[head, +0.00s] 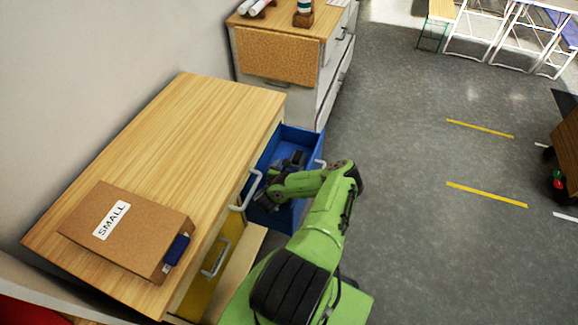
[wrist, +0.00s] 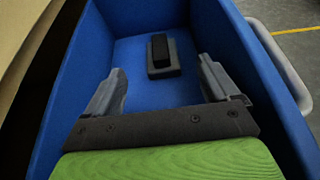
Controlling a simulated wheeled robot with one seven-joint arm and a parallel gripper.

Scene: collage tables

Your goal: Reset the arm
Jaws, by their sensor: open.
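My green arm reaches over an open blue drawer (head: 307,140) of the wooden cabinet. My gripper (wrist: 161,78) is open, its two grey fingers spread apart with nothing between them, inside or just above the drawer. In the head view my gripper (head: 264,196) is small and partly hidden by my own arm. A small dark block on a grey base (wrist: 162,55) lies on the drawer floor (wrist: 128,52), beyond the fingertips and apart from them. The drawer's pale handle (wrist: 282,66) shows at the right in the wrist view.
The cabinet's wooden top (head: 190,130) carries a brown box labelled SMALL (head: 140,240) with a blue item (head: 177,249) at its edge. A yellow drawer front (head: 205,275) is below. Another cabinet (head: 275,60) stands behind. The grey floor (head: 400,150) to the right is open.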

